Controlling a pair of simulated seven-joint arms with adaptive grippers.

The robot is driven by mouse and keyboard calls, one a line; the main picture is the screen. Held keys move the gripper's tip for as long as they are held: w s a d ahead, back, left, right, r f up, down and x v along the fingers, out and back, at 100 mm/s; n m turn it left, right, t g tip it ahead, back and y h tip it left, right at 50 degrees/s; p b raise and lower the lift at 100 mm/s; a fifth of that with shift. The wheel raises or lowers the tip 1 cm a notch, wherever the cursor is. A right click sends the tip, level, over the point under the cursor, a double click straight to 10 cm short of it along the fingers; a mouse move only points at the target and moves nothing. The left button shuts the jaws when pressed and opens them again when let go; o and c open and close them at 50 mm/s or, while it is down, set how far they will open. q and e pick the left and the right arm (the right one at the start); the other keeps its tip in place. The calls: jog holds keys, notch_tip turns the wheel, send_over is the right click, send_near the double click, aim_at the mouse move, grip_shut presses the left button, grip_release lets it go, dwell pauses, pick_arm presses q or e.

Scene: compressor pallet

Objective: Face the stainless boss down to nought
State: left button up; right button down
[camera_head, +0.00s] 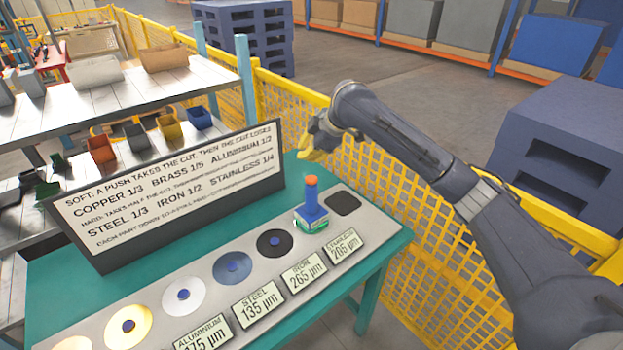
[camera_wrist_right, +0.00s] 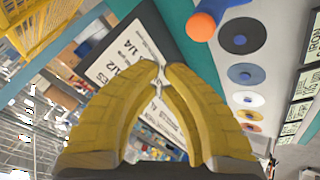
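The blue tool (camera_head: 312,214) with an orange knob (camera_head: 311,182) stands upright near the right end of the grey panel, in line with the bosses and behind the stainless card (camera_head: 343,245), which reads 205 µm. Its pale green base hides whatever is under it, so I cannot see the stainless boss. My right gripper (camera_head: 308,146) is above the panel's far side, behind and apart from the knob. In the right wrist view its yellow fingertips (camera_wrist_right: 158,72) meet with nothing between them. The knob (camera_wrist_right: 203,25) shows there beyond the fingers. My left gripper is not in view.
Discs in black (camera_head: 274,243), blue-grey (camera_head: 232,268), white (camera_head: 183,295) and brass (camera_head: 128,326) continue leftward. A dark square pad (camera_head: 343,203) lies right of the tool. The sign board (camera_head: 170,195) stands behind. Yellow mesh fencing (camera_head: 400,205) runs past the table's right end.

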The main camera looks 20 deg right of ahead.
jog(key=shift+f, duration=2.25)
jog(key=shift+f, duration=1.15)
dwell(1.0)
jog(key=shift+r, duration=1.15)
jog(key=shift+r, duration=2.5)
